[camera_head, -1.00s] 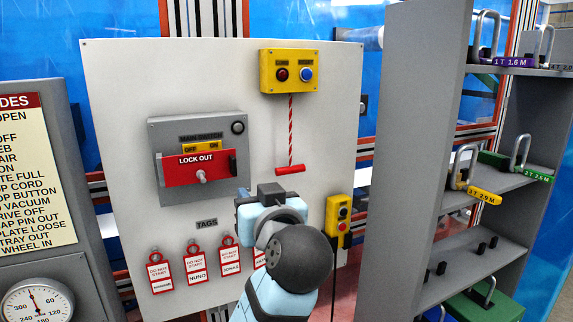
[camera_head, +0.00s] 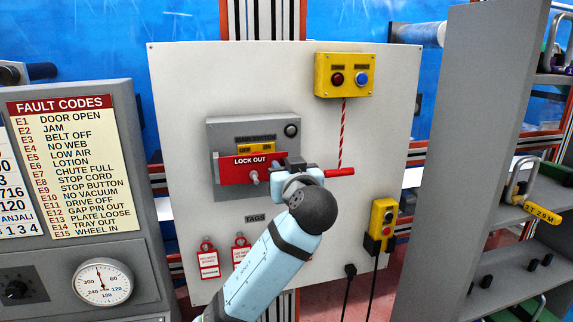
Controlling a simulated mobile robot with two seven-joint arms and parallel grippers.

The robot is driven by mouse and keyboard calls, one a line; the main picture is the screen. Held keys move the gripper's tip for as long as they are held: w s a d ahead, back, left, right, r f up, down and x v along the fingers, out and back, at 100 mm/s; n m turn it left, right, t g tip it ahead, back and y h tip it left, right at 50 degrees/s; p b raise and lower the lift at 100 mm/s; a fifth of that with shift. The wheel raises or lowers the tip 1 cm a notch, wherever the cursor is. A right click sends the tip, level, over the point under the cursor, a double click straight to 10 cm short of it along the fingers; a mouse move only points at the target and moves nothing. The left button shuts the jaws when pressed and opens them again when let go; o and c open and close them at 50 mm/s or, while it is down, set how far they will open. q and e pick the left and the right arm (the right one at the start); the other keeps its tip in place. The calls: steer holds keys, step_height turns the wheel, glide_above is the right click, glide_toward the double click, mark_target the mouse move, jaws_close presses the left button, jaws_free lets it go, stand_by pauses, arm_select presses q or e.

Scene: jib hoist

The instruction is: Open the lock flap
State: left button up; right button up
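The lock flap (camera_head: 236,173) is a red plate marked LOCK OUT on the grey main switch box (camera_head: 225,132). It lies across the box front below the yellow switch label, with a grey knob at its lower middle. My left gripper (camera_head: 288,165) is at the right end of the flap, in front of where the flap's dark handle sits. The wrist and gripper body hide the fingertips and that handle, so I cannot tell whether they touch or whether the fingers are open. My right gripper is out of view.
A red pull handle (camera_head: 343,172) hangs on a striped cord just right of my gripper. A yellow button box (camera_head: 345,75) is above, and a yellow pendant (camera_head: 382,218) is at lower right. Red-framed tags (camera_head: 208,262) hang below. A grey shelf (camera_head: 470,150) stands right.

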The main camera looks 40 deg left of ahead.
arm_select(q)
steer(key=shift+w+a, duration=0.1)
steer(key=shift+c, duration=0.4)
jaws_close()
steer(key=shift+f, duration=0.1)
